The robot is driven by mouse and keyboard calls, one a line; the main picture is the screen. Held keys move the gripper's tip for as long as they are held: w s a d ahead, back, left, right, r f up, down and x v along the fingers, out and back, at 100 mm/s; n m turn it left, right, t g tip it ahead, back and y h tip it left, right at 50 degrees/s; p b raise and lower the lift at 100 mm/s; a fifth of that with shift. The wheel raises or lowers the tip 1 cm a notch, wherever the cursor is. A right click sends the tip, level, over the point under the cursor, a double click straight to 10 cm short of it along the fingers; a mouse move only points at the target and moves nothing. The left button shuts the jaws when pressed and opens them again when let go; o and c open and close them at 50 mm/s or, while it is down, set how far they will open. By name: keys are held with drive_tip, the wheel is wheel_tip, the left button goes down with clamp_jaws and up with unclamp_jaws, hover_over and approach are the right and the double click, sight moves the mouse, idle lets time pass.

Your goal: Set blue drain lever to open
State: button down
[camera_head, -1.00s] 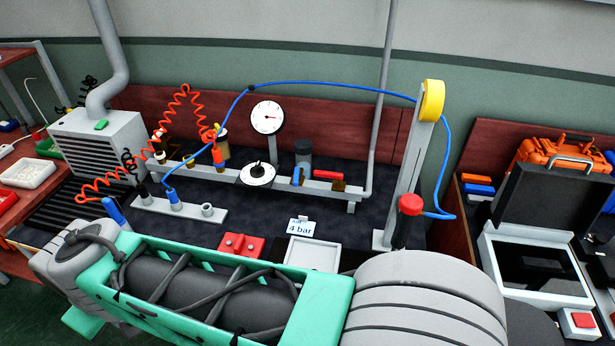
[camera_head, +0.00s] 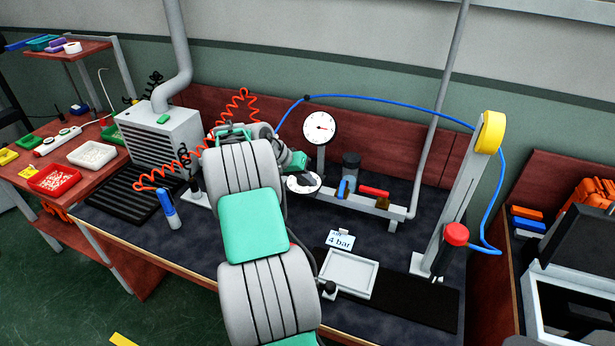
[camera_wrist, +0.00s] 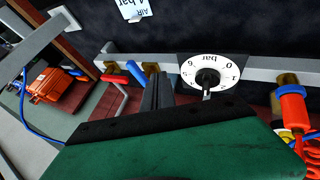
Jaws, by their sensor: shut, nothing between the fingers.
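The blue drain lever (camera_head: 346,187) is on the grey rail below the dark filter bowl (camera_head: 351,163), right of the white dial. It also shows in the wrist view (camera_wrist: 137,72), slanting beside the red lever (camera_wrist: 115,79). My gripper (camera_head: 309,177) is shut and empty over the rail by the white dial, left of the blue lever and apart from it. In the wrist view its dark fingers (camera_wrist: 158,88) point up between the blue lever and the white bar dial (camera_wrist: 208,72). My arm hides the rail's left part in the head view.
A round gauge (camera_head: 320,127) stands behind the rail. A white tray (camera_head: 348,273) and a "4 bar" card (camera_head: 340,239) lie in front. The dark bench between card and rail is clear.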

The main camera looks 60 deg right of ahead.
sight(342, 189)
drive_tip(key=s+d+f+p, duration=0.2)
drive_tip(key=s+d+f, duration=0.2)
drive_tip(key=s, duration=0.1)
drive_tip(key=shift+s+f, duration=0.15)
drive_tip(key=shift+s, duration=0.15)
drive_tip(key=shift+s+a+n, duration=0.15)
drive_tip(key=shift+s+n, duration=0.05)
drive_tip(key=shift+n, duration=0.1)
